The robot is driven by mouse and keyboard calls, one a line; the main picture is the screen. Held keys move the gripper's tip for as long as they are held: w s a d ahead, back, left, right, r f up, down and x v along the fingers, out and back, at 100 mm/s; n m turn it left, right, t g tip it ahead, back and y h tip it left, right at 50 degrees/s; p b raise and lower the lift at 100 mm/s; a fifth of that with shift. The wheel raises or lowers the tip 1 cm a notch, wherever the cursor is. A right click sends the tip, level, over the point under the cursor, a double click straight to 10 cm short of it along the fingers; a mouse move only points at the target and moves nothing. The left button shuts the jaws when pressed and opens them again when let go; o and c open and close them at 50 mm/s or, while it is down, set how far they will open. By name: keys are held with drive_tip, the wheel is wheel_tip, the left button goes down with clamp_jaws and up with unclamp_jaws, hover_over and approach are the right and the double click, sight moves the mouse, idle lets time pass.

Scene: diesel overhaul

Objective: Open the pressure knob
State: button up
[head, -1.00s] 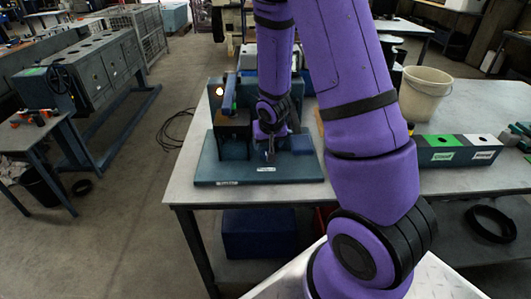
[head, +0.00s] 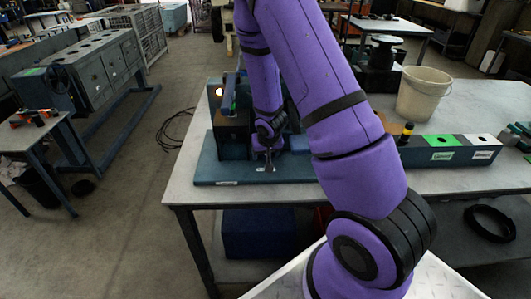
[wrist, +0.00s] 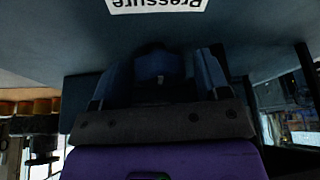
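The test unit (head: 233,125) stands on a blue-green base plate (head: 215,172) on the table. My gripper (head: 268,163) points down at the unit's front, just above the plate. In the wrist view a white label reading "Pressure" (wrist: 155,4) shows upside down at the top edge. Below it, my gripper's two fingers (wrist: 160,82) stand apart, with a dark bluish shape (wrist: 160,65) between them. This may be the pressure knob, but it is too dark to be sure. I cannot tell whether the fingers touch it. In the head view the knob is hidden.
A white bucket (head: 424,95) and a long box with green and white panels (head: 450,150) stand at the right. The table's front left corner (head: 180,192) is clear.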

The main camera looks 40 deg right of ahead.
drive_tip(key=c, duration=0.8)
drive_tip(key=shift+n+y, duration=0.3)
drive_tip(key=shift+n, duration=0.4)
drive_tip(key=shift+n+y, duration=0.6)
drive_tip(key=shift+n, duration=0.9)
drive_tip(key=o, duration=0.9)
